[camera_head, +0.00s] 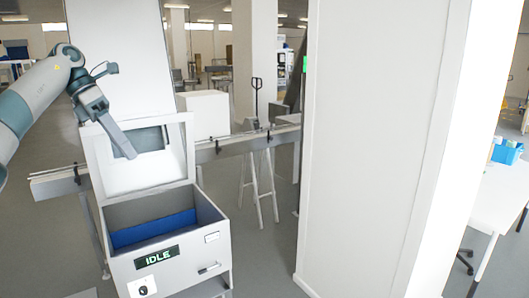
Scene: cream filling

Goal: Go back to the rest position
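My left arm comes in from the upper left, and my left gripper (122,146) points down to the right. It is in front of the raised, windowed lid (150,178) of a white machine (215,268). I see its fingers edge-on, so I cannot tell whether they are open or shut, and nothing shows in them. The machine's box is open at the top, with a blue panel (153,230) inside. My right gripper is not in view.
A grey conveyor rail (245,143) runs behind the machine, with a white box (205,114) by it. A large white pillar (375,150) fills the middle right. A white table (490,198) with a blue bin (507,152) stands at the far right.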

